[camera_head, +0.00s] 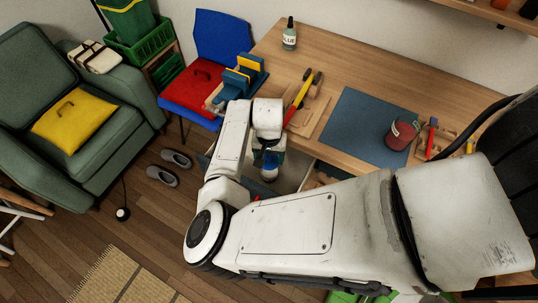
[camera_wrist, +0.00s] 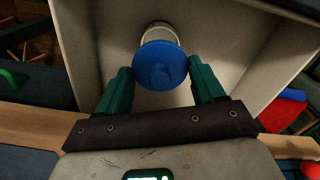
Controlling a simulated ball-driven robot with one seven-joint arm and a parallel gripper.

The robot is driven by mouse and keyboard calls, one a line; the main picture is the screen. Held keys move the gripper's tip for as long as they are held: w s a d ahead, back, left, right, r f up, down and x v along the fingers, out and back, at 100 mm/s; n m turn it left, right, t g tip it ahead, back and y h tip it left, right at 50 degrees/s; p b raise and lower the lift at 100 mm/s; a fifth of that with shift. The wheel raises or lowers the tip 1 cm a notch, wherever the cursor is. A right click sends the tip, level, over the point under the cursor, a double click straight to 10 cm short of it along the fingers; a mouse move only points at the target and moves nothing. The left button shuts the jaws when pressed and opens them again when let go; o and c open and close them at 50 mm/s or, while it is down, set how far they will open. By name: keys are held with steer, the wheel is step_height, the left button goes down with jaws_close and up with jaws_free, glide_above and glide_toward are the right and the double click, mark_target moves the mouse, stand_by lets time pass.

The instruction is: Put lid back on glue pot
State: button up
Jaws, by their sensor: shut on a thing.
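In the head view the blue lid (camera_head: 269,160) shows under my gripper (camera_head: 267,151), over an open pale drawer (camera_head: 292,170) at the desk's front. The fingertips are small and partly hidden there.
The drawer's pale walls (camera_wrist: 98,38) stand around the pot. On the desk (camera_head: 325,55) are a glue bottle (camera_head: 289,35), a blue mat (camera_head: 362,112), a red pot (camera_head: 401,134) and wooden tool holders. A blue chair (camera_head: 222,35) stands left of the desk.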

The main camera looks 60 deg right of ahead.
steer(key=shift+f+b, duration=1.85)
steer(key=shift+f, duration=0.15)
steer(key=shift+f+b, duration=0.35)
steer(key=shift+f, duration=0.5)
steer(key=shift+r+p, duration=0.1)
steer(key=shift+p, duration=0.4)
steer(key=shift+f, duration=0.25)
steer(key=shift+p, duration=0.35)
stand_by(0.5)
steer(key=o, duration=1.1)
